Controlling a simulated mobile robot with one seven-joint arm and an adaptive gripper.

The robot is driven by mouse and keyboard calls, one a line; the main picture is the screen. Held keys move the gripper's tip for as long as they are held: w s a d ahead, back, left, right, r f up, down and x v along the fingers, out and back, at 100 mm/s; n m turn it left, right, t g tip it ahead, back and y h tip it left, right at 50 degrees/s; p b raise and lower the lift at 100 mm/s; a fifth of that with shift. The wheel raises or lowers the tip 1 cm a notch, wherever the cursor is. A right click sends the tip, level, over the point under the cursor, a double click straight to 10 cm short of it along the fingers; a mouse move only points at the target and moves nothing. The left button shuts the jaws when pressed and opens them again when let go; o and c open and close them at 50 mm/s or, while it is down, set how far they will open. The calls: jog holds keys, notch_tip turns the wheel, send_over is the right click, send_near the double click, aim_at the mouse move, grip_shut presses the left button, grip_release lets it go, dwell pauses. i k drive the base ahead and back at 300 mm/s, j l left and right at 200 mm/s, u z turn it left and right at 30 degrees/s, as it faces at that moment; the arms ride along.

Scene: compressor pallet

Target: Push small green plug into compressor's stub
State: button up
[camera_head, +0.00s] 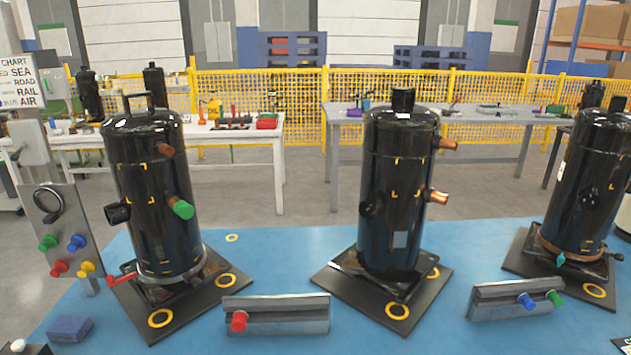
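Three black compressors stand on black base plates: a left one (145,200), a middle one (393,190) and a right one (590,180). A green plug (182,209) sits on a stub at the left compressor's right side. Another green plug (555,297) is in the right metal holder (490,302), beside a blue plug (527,301). A third green plug (47,243) is on the grey panel at left. The middle compressor has an upper copper stub (446,144) and a lower copper stub (438,197), both appearing uncovered. My gripper is not in view.
A front metal holder (285,313) carries a red plug (239,321). The grey panel (65,215) also has blue, red and yellow plugs. A blue block (69,328) lies at front left. The blue surface (370,335) is clear between holders. Tables and yellow fencing stand behind.

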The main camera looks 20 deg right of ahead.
aim_at(552, 294)
jog(key=z, duration=1.85)
